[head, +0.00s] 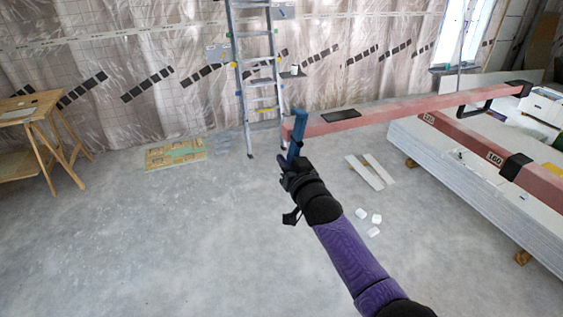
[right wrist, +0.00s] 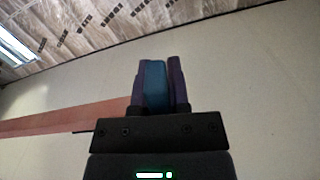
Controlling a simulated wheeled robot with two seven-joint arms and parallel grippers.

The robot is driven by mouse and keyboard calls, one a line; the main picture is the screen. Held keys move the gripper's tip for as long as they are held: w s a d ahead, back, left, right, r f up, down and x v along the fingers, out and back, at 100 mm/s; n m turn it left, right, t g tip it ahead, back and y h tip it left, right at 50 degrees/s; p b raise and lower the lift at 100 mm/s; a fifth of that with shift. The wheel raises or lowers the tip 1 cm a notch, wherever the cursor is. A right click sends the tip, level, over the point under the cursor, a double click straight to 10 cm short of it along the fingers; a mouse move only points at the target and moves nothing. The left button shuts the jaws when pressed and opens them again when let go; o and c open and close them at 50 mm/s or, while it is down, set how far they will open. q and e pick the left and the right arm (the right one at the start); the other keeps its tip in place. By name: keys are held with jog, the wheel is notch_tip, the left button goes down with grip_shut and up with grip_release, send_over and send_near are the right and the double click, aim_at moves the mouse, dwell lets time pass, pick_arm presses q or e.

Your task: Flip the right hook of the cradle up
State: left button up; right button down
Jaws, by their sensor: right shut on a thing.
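A red cradle bar (head: 400,107) runs across the right half of the head view. A blue hook (head: 297,132) sits at its left end, standing roughly upright from just above the bar to below it. My right gripper (head: 289,162) is at the hook's lower end. In the right wrist view the blue hook (right wrist: 154,85) is between the two purple fingers of my right gripper (right wrist: 156,75), which are shut on it. The red bar (right wrist: 65,118) comes in from the left there. My left gripper is not in view.
A stack of pale panels (head: 440,165) stands at the right, with another red bar (head: 460,137) over it. A ladder (head: 262,80) leans behind the hook. White strips (head: 368,172) and small white pieces (head: 368,218) lie on the floor. The left floor is mostly clear.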

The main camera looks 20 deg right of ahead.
jog(key=shift+d+f+n, duration=0.1)
jog(key=shift+d+n, duration=0.5)
jog(key=shift+n, duration=0.4)
jog(key=c, duration=0.6)
grip_release()
jog(key=s, duration=1)
jog(key=shift+d+p, duration=0.2)
jog(key=shift+p, duration=0.15)
